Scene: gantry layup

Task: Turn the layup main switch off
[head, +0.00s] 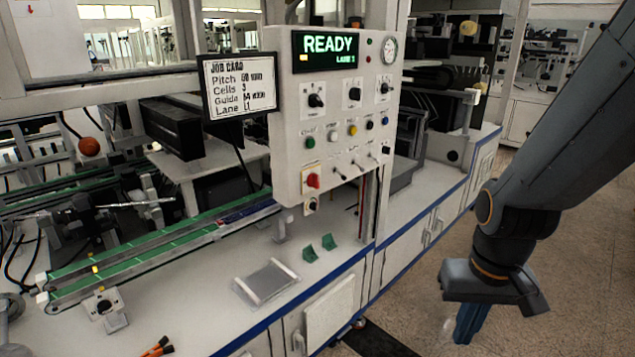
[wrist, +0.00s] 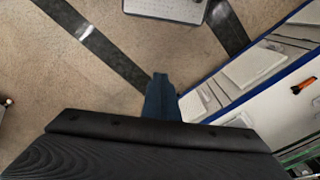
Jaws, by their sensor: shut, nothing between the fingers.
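The control panel (head: 336,135) stands upright at the middle of the head view. Its display (head: 329,51) reads READY in green, with LANE 1 below. A red control (head: 313,180) sits at the panel's lower left, with a small dark switch (head: 311,205) just under it. I cannot read which control is the main switch. My gripper (head: 468,325) hangs low over the floor, right of the panel and well apart from it. Its blue fingers point down, shut and empty; they also show in the wrist view (wrist: 161,97).
Several knobs, buttons and toggles fill the panel's face. A job card (head: 240,85) hangs at its left. The bench (head: 200,325) with a blue edge holds a green conveyor (head: 150,258), a grey plate (head: 267,282) and two green brackets. The floor right of the bench is open.

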